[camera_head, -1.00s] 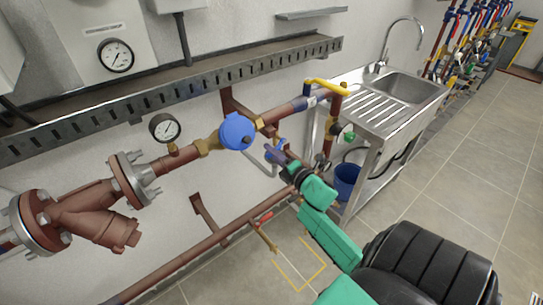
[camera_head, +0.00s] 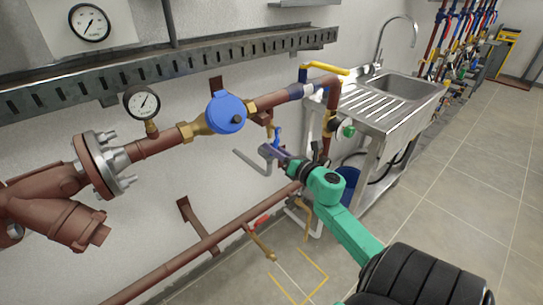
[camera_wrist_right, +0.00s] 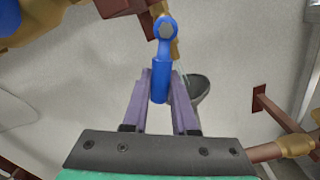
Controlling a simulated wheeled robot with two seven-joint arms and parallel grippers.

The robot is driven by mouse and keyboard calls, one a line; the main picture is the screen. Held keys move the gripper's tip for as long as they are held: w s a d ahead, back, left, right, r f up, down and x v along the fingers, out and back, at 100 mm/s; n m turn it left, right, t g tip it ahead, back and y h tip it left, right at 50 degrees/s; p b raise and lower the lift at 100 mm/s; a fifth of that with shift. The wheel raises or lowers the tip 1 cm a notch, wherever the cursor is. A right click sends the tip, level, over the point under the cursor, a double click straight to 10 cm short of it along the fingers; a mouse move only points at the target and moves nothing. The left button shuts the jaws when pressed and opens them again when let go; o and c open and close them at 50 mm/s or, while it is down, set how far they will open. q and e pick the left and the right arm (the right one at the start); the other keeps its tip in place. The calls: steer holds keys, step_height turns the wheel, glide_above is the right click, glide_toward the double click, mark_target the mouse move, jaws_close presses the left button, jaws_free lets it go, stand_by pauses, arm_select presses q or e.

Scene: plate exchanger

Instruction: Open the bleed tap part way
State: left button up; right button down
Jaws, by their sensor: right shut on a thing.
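The bleed tap hangs below the brown pipe, just right of the round blue meter (camera_head: 226,113). Its blue lever (camera_head: 277,134) shows partly in the head view, beside a bent grey outlet tube (camera_head: 252,163). In the right wrist view the lever (camera_wrist_right: 160,80) points down toward me from its round hub. My right gripper (camera_head: 268,151) has its purple fingers on either side of the lever's lower end and is shut on it; in the wrist view the fingers (camera_wrist_right: 160,88) flank it. My left gripper is out of view.
A yellow-handled valve (camera_head: 325,69) sits on the pipe to the right, near the steel sink (camera_head: 385,95). A pressure gauge (camera_head: 142,102) stands left of the meter. A lower pipe (camera_head: 205,246) with a red-handled tap (camera_head: 260,238) runs below. Floor at right is clear.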

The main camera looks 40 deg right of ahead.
steer(key=shift+d+f+n+b, duration=0.25)
steer(key=shift+n+b, duration=0.15)
steer(key=shift+n, duration=0.1)
steer(key=c, duration=1)
jaws_free()
steer(key=shift+r, duration=0.1)
steer(key=s+b, duration=0.2)
steer(key=s, duration=1.2)
steer(key=shift+s+a, duration=0.15)
steer(key=shift+s, duration=0.2)
